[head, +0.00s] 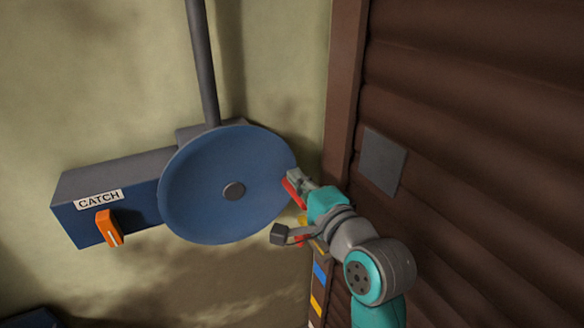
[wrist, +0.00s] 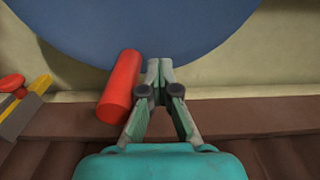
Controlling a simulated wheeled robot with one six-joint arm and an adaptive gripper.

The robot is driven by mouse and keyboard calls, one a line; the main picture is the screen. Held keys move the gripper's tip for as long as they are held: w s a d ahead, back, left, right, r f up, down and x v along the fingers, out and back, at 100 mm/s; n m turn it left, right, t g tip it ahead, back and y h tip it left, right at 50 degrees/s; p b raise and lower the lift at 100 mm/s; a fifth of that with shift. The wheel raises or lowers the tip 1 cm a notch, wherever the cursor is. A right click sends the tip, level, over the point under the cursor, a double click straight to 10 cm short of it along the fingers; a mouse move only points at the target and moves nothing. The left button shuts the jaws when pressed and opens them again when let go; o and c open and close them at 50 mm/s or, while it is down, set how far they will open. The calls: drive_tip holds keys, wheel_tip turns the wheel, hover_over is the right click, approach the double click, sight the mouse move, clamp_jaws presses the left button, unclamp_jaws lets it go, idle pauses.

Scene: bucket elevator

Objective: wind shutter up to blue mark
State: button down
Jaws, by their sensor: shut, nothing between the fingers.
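A blue disc wheel (head: 215,190) with a dark hub is mounted on a blue box on the wall. A red handle (head: 292,194) stands out near its right rim; it also shows in the wrist view (wrist: 120,84). My gripper (head: 294,177) is at the wheel's right rim, next to the red handle. In the wrist view its fingers (wrist: 160,66) are together and empty, with the handle just left of them. The brown slatted shutter (head: 470,150) fills the right side. A blue mark (head: 320,272) shows on a strip at the shutter's left edge, partly behind my arm.
The blue box (head: 130,195) carries a CATCH label (head: 99,199) and an orange lever (head: 109,228) hanging down. A grey pipe (head: 203,65) rises above the wheel. A grey plate (head: 382,161) is on the shutter. A yellow mark (head: 316,303) lies below the blue one.

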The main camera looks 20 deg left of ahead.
drive_tip(key=f, duration=0.7)
drive_tip(key=shift+s+a+f, duration=0.3)
drive_tip(key=shift+f, duration=0.05)
drive_tip(key=s+a+f, duration=0.2)
drive_tip(key=f, duration=0.1)
drive_tip(key=s+f, duration=0.1)
drive_tip(key=shift+s+a+f, duration=0.15)
drive_tip(key=shift+a+f, duration=0.25)
drive_tip(key=shift+s+a+f, duration=0.5)
drive_tip(key=shift+s+a, duration=0.25)
drive_tip(key=shift+s, duration=0.15)
